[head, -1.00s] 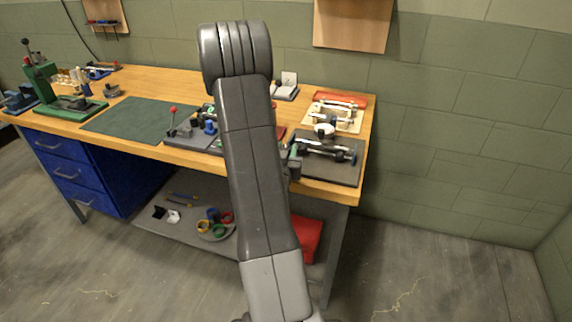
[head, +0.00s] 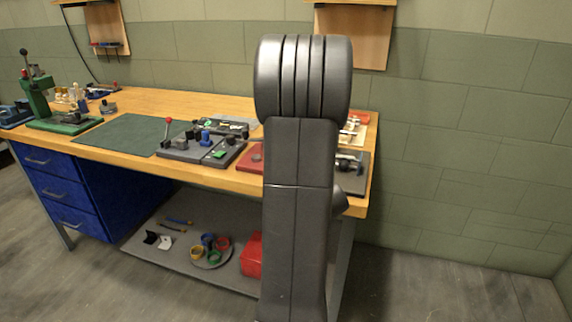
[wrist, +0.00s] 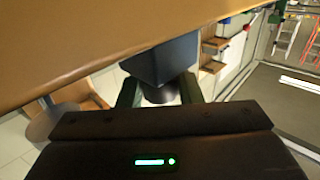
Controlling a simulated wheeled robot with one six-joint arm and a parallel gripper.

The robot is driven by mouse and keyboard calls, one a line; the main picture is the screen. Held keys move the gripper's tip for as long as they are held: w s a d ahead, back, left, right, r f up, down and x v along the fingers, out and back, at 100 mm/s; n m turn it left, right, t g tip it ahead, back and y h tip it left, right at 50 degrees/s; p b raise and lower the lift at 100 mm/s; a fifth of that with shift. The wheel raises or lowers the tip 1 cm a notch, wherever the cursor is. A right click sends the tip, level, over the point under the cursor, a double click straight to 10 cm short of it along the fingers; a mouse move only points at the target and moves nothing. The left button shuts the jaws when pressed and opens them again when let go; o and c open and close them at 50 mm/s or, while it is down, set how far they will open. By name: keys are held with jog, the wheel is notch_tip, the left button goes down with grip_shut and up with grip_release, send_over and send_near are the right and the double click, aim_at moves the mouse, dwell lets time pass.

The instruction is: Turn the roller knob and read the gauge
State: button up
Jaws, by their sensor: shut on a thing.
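In the wrist view, my gripper (wrist: 160,92) has its two dark green fingers on either side of a dark round knob (wrist: 160,96). It is shut on this knob, which juts from a blue-grey block (wrist: 162,62). I cannot tell for certain that it is the roller knob. In the head view, my arm hides my gripper and most of the dark plate (head: 352,196) at the bench's right end. No gauge face can be read in either current view.
The wooden bench (head: 160,100) carries a green mat (head: 118,134), a grey fixture with a red-tipped lever (head: 185,150), and a green press (head: 38,95) at the left. Blue drawers (head: 55,190) and a low shelf (head: 190,240) are underneath. Floor at right is clear.

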jog(key=shift+r+n+y, duration=0.1)
jog(key=shift+n+y, duration=0.2)
jog(key=shift+y, duration=0.1)
jog(key=o, duration=1)
jog(key=shift+c, duration=0.2)
jog(key=v, duration=1.3)
jog(key=shift+s+d+r, duration=0.15)
jog(key=shift+s+d, duration=0.1)
jog(key=shift+s, duration=0.05)
